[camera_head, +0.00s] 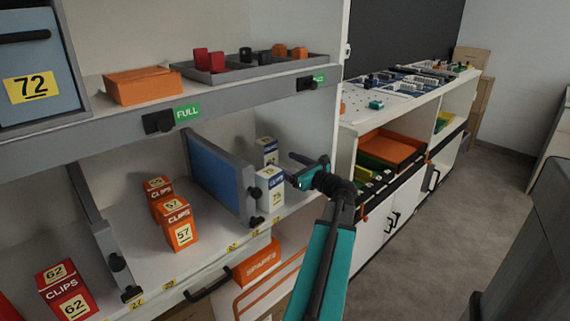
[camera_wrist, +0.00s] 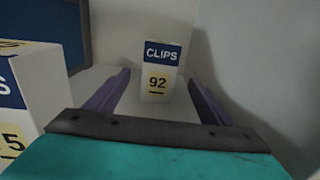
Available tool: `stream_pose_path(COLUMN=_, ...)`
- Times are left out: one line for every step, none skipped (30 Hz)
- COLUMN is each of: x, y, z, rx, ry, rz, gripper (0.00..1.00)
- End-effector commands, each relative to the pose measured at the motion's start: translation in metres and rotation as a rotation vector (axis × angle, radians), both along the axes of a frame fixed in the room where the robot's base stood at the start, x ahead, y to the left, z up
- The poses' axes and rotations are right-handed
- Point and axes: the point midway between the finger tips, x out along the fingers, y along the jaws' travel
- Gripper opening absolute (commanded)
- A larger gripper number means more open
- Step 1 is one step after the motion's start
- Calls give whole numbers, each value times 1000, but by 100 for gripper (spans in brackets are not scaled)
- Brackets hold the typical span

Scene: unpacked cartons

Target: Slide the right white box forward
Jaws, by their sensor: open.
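Two white boxes with blue CLIPS bands stand upright on the middle shelf, right of the blue divider. One, numbered 92 (camera_wrist: 159,82), stands farther back, between my finger lines in the wrist view; it shows partly in the head view (camera_head: 266,148). The other, numbered 75 (camera_head: 270,192), stands nearer the shelf's front edge; in the wrist view it is cut off at the left (camera_wrist: 30,100). My gripper (camera_head: 293,168) is open and empty, with its fingers pointing into the compartment. The fingertips appear short of box 92, with a gap on each side.
The blue divider (camera_head: 215,175) bounds the compartment at the left, and a pale wall (camera_wrist: 245,60) bounds it at the right. Orange boxes (camera_head: 180,225) and a red box (camera_head: 66,288) stand farther left. A tray (camera_head: 240,70) lies on the shelf above.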

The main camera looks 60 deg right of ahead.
Motion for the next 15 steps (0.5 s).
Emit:
stream_pose_path(x=1, y=-1, z=0, rx=-1, ry=0, rz=1, gripper=75)
stream_pose_path(x=2, y=-1, z=0, rx=-1, ry=0, rz=1, gripper=75)
stream_pose_path(x=4, y=-1, z=0, rx=-1, ry=0, rz=1, gripper=75)
stream_pose_path(x=6, y=-2, z=0, rx=-1, ry=0, rz=1, gripper=75)
stream_pose_path(x=7, y=-2, z=0, rx=-1, ry=0, rz=2, gripper=75)
stream_pose_path(x=10, y=-4, z=-1, rx=-1, ry=0, rz=2, gripper=75)
stream_pose_path(x=13, y=-4, z=-1, rx=-1, ry=0, rz=3, gripper=75)
stream_pose_path(x=16, y=-5, z=-1, rx=-1, ry=0, rz=3, gripper=75)
stream_pose_path(x=20, y=-6, z=-1, rx=-1, ry=0, rz=3, gripper=75)
stream_pose_path(x=23, y=-8, z=-1, rx=-2, ry=1, rz=3, gripper=75)
stream_pose_path(x=26, y=-9, z=-1, rx=-2, ry=1, rz=3, gripper=75)
stream_pose_path(x=31, y=-10, z=-1, rx=-2, ry=1, rz=3, gripper=75)
stream_pose_path(x=35, y=-11, z=-1, rx=-2, ry=1, rz=4, gripper=75)
stream_pose_path(x=39, y=-12, z=-1, rx=-2, ry=1, rz=4, gripper=75)
stream_pose_path(x=44, y=-14, z=-1, rx=-2, ry=1, rz=3, gripper=75)
